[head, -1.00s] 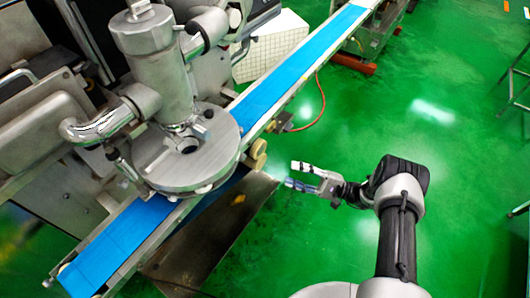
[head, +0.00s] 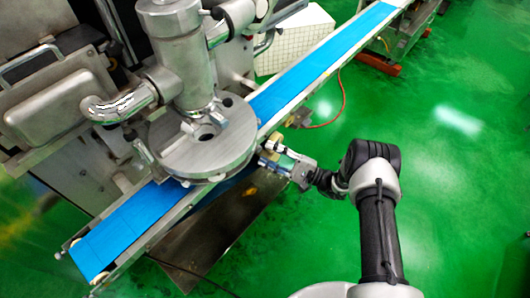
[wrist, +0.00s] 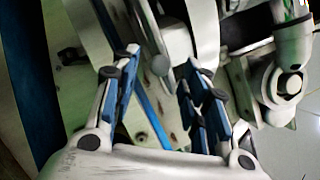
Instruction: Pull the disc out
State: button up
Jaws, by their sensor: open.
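The disc (head: 228,152) is a round grey metal plate under the upright metal cylinder (head: 178,50), above the blue belt. Its back part is partly hidden by the cylinder and fittings. My gripper (head: 266,153) is beside the disc's right edge, next to the conveyor's side. In the wrist view my gripper (wrist: 160,62) is open, with its blue-padded fingers spread. A small round grey knob (wrist: 160,65) shows between the fingertips. I cannot tell whether the fingers touch anything.
The blue conveyor belt (head: 318,68) runs diagonally under the disc. A bare metal plate (head: 215,240) lies below the conveyor. A white tiled box (head: 300,38) stands behind the belt. The green floor (head: 450,200) to the right is clear.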

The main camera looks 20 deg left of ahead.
jog(key=shift+x, duration=1.1)
jog(key=shift+c, duration=0.5)
grip_shut()
